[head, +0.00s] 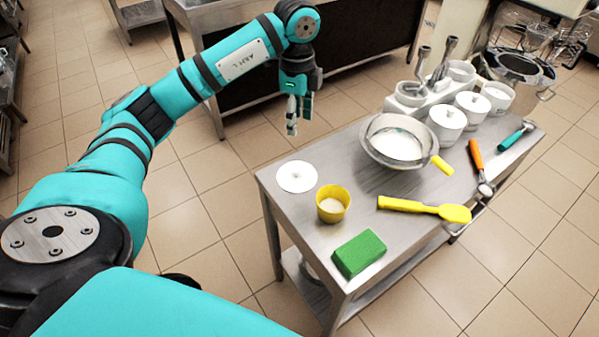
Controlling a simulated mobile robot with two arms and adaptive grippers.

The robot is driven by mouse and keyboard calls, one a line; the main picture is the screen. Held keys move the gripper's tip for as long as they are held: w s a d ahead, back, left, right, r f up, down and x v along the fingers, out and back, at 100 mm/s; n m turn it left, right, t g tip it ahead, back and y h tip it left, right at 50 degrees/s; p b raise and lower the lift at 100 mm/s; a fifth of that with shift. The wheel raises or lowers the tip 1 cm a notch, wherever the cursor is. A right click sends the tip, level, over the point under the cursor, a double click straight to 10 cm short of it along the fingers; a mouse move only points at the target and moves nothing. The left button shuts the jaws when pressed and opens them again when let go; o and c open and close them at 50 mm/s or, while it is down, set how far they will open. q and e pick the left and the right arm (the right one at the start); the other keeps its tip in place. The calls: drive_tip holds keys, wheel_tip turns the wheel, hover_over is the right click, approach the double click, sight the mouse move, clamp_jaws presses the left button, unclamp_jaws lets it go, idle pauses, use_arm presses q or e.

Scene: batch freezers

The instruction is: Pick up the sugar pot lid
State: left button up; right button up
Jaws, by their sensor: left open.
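A flat white disc (297,177) with a small centre mark lies on the left end of the steel table and looks like a lid. Three white pots stand at the right: the front pot (446,125), the middle pot (472,108) and the rear pot (497,97). The front two look lidded with small knobs. No label shows which one holds sugar. My left gripper (299,121) is open and empty, pointing down beyond the table's back left edge, apart from the disc and the pots. My right gripper is out of view.
On the steel table (291,206) are a yellow cup (333,204), a green sponge (359,253), a yellow spatula (425,208), a metal bowl (399,141) with white contents, and orange-handled (477,154) and teal-handled (512,138) tools. A white holder (408,101) with metal utensils stands behind the pots.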

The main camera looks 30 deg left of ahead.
use_arm(q)
drive_tip(key=p, duration=0.2)
hover_over(297, 170)
wheel_tip(297, 170, down, 11)
drive_tip(key=shift+w+f, duration=0.1)
drive_tip(key=shift+w, duration=0.05)
wheel_tip(297, 170, down, 4)
drive_tip(key=shift+f+p, duration=0.2)
drive_tip(key=shift+p, duration=0.4)
drive_tip(key=shift+f, duration=0.4)
drive_tip(key=c, duration=0.9)
